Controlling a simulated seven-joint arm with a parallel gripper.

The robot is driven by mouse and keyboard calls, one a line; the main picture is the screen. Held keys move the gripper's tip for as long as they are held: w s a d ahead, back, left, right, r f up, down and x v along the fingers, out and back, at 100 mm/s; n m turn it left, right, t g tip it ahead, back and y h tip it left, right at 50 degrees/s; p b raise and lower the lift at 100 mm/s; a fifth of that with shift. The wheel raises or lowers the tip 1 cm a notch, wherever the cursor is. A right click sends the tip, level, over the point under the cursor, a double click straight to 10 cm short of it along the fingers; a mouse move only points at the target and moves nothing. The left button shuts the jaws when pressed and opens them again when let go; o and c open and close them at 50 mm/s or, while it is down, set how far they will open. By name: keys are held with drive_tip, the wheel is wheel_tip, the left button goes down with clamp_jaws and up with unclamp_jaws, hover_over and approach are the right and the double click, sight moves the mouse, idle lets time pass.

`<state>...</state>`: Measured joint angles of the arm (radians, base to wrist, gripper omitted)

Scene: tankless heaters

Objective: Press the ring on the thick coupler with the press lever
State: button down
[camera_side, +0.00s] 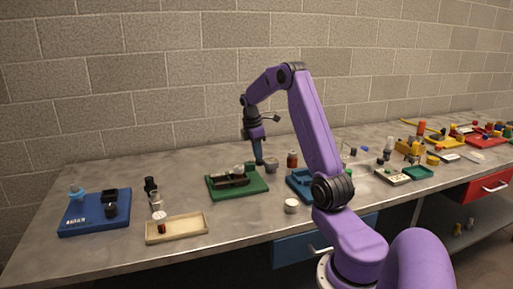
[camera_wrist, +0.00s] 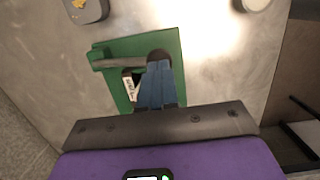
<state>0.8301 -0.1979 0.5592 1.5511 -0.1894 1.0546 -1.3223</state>
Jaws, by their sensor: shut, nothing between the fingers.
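The green base (camera_side: 253,191) stands mid-table in the side view, with a dark press and a greyish lever (camera_side: 243,171) on it. In the wrist view the green base (camera_wrist: 112,92) lies below my gripper, and the grey lever bar (camera_wrist: 122,63) runs across it toward the fingertips. My gripper (camera_side: 259,161) is shut and empty, pointing down near the right back end of the press. In the wrist view its blue fingers (camera_wrist: 158,62) end in a dark tip over the lever's end; whether they touch I cannot tell. I cannot make out the thick coupler or ring.
A grey cup (camera_side: 271,166) stands close right of my gripper, a dark brown jar (camera_side: 292,159) beyond it. A white round piece (camera_side: 291,206) and a blue tray (camera_side: 300,187) are to the right. A cream tray (camera_side: 190,229) and blue fixture (camera_side: 75,220) are left. Bare table lies behind the press.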

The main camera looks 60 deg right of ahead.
drive_tip(key=shift+s+a+f+t+h, duration=0.25)
drive_tip(key=shift+f, duration=0.15)
drive_tip(key=shift+s+a+f+t+h, duration=0.2)
drive_tip(key=shift+s+f+t+h, duration=0.05)
drive_tip(key=shift+f, duration=0.15)
drive_tip(key=shift+s+a+f, duration=0.2)
drive_tip(key=shift+f, duration=0.45)
drive_tip(key=shift+s+a+f, duration=0.25)
drive_tip(key=shift+f, duration=0.35)
drive_tip(key=shift+s+a+f, duration=0.2)
drive_tip(key=shift+f, duration=0.55)
drive_tip(key=s+a+v, duration=0.1)
drive_tip(key=v, duration=1.3)
drive_tip(key=shift+s+a, duration=0.25)
drive_tip(key=shift+a, duration=0.1)
